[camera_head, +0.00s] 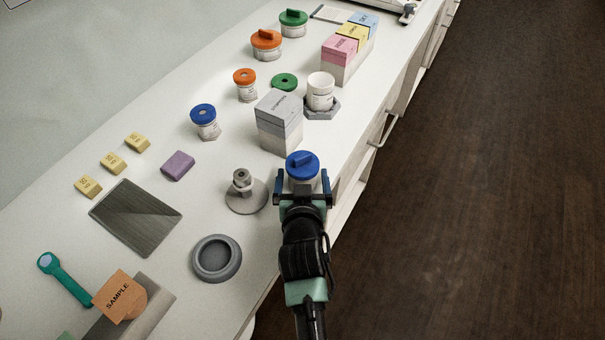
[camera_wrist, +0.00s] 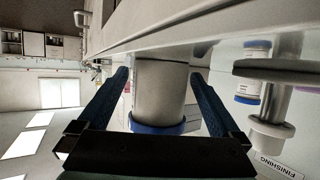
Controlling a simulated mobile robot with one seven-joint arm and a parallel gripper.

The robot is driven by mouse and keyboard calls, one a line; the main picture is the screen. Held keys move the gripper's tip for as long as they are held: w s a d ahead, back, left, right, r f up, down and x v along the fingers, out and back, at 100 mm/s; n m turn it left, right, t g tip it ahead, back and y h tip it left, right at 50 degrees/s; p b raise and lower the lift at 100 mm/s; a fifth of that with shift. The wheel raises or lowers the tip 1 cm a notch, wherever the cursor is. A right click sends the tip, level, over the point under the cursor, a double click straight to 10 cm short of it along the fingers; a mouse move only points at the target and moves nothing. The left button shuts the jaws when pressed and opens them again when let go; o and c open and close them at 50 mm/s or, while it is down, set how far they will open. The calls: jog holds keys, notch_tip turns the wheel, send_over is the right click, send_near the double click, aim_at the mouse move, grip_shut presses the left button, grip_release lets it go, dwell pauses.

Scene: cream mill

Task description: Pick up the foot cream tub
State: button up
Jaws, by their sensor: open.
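A white tub with a blue lid and a raised bar on top (camera_head: 302,164) stands upright near the front edge of the bench. Its label cannot be read, so I cannot tell from print whether it is the foot cream tub. My gripper (camera_head: 302,180) is open with one finger on each side of this tub. In the wrist view the tub body (camera_wrist: 160,88) fills the space between the two dark blue fingers (camera_wrist: 160,76), with its blue lid nearest the palm. Narrow gaps seem to show beside it.
A grey stacked box (camera_head: 280,125) stands just behind the tub, and a metal stand (camera_head: 245,192) is close to its left. A grey ring dish (camera_head: 217,258) lies front left. Another blue-lidded tub (camera_head: 206,121) and orange-lidded and green-lidded tubs stand farther back. The bench edge is close on the right.

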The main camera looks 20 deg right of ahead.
aim_at(303, 158)
grip_shut()
dwell(0.5)
jog(key=shift+r, duration=0.15)
notch_tip(303, 158, up, 10)
jog(key=shift+f, duration=0.1)
dwell(1.0)
